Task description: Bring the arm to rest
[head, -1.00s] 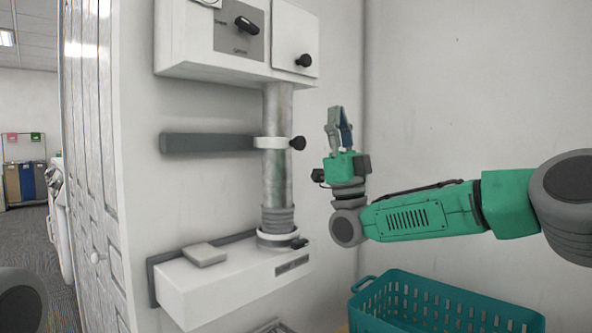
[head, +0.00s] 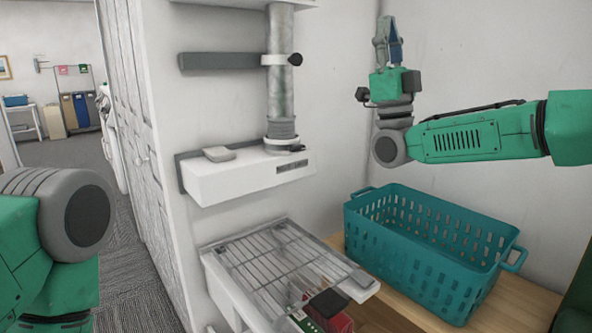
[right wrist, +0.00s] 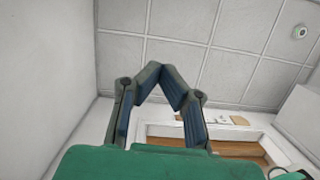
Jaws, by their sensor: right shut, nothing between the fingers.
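My right gripper (head: 387,38) points straight up in the head view, above and behind the teal basket, with clear air around it. Its fingers are shut and hold nothing. In the right wrist view the fingertips (right wrist: 160,75) meet in a peak against the ceiling. My right forearm (head: 460,137) comes in level from the right. My left arm (head: 60,230) shows at the left edge, but its gripper is out of the picture.
A teal basket (head: 375,240) stands on a wooden surface (head: 400,308) below my right arm. A wall-mounted white unit (head: 235,178) with a metal pipe (head: 281,80) is left of the gripper. A wire rack (head: 280,262) lies below it. Walls stand close behind.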

